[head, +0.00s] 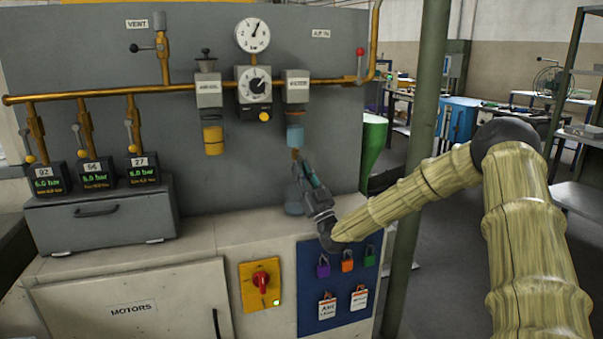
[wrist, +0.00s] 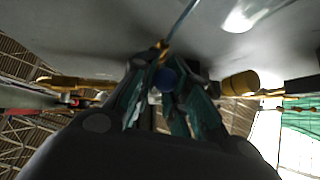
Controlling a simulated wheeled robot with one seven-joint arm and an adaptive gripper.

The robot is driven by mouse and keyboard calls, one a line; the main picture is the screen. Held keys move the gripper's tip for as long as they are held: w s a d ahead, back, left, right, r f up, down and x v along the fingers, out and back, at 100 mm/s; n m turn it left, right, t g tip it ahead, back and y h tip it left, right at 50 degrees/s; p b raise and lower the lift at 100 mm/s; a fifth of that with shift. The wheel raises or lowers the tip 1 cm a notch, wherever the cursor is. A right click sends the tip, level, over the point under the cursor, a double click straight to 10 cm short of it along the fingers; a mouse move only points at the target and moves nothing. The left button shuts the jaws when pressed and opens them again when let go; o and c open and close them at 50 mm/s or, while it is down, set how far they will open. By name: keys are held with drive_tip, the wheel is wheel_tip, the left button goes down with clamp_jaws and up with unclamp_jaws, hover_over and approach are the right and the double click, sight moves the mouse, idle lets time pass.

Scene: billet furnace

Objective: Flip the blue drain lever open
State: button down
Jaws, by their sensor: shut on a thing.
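The filter unit (head: 297,88) hangs from the brass pipe on the grey panel, with a blue-tinted bowl (head: 295,135) below it. A small brass fitting (head: 295,154) shows under the bowl. My gripper (head: 300,165) reaches up from the lower right to just under that fitting. In the wrist view the blue lever end (wrist: 167,79) sits between my two dark green fingers (wrist: 166,88), and the jaws are shut on it. The fingers hide most of the lever, so its angle cannot be told.
A bluish container (head: 293,203) stands on the cabinet top below my gripper. The regulator (head: 253,86) and a yellow-bowled unit (head: 212,138) hang to the left. A green post (head: 419,130) stands to the right, near my arm. Padlocks (head: 347,260) hang on a blue board below.

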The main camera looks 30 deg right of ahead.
drive_tip(key=c, duration=1.6)
unclamp_jaws()
drive_tip(key=shift+s+f, duration=0.35)
drive_tip(key=s+d+f, duration=0.1)
drive_tip(key=s, duration=1.2)
drive_tip(key=shift+s+f, duration=0.2)
drive_tip(key=shift+s, duration=0.05)
